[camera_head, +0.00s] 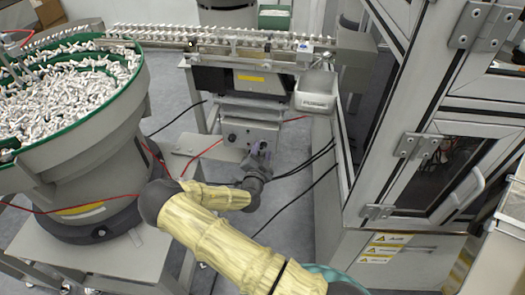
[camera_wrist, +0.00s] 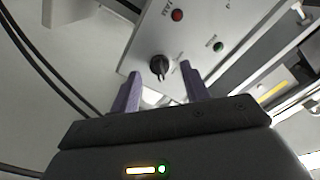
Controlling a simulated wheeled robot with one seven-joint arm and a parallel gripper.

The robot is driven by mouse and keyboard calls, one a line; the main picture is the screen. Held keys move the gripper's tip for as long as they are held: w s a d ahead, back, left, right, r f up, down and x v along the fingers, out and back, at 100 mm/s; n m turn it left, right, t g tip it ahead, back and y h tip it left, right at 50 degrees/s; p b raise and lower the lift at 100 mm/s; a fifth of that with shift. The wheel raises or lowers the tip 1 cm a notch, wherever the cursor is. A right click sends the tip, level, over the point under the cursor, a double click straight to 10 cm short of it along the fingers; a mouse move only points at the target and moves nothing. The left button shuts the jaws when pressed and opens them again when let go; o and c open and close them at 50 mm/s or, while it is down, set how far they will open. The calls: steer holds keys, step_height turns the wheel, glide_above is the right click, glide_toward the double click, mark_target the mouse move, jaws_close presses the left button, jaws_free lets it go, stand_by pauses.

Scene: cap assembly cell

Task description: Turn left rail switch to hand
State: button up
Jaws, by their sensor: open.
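The control box (camera_head: 236,132) is a light grey panel below the linear rail, at the centre of the head view. In the wrist view its face (camera_wrist: 207,18) carries a black rotary switch knob (camera_wrist: 159,66), a red button (camera_wrist: 177,15) and a small green button (camera_wrist: 218,46). My gripper (camera_wrist: 161,80) is open, with two purple fingers. The knob appears between and just beyond the fingertips, with nothing gripped. Whether the fingers touch it cannot be told. In the head view my gripper (camera_head: 258,148) is at the box's right side and hides part of it.
A bowl feeder (camera_head: 95,130) full of small white parts stands at the left. The rail (camera_head: 240,42) runs above the box, with a grey bin (camera_head: 316,90) at its right end. A framed machine cabinet (camera_head: 400,150) stands at the right. Black and red cables cross the floor.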

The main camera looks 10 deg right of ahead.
steer(key=shift+w+d, duration=0.2)
steer(key=shift+w, duration=0.25)
steer(key=c, duration=1)
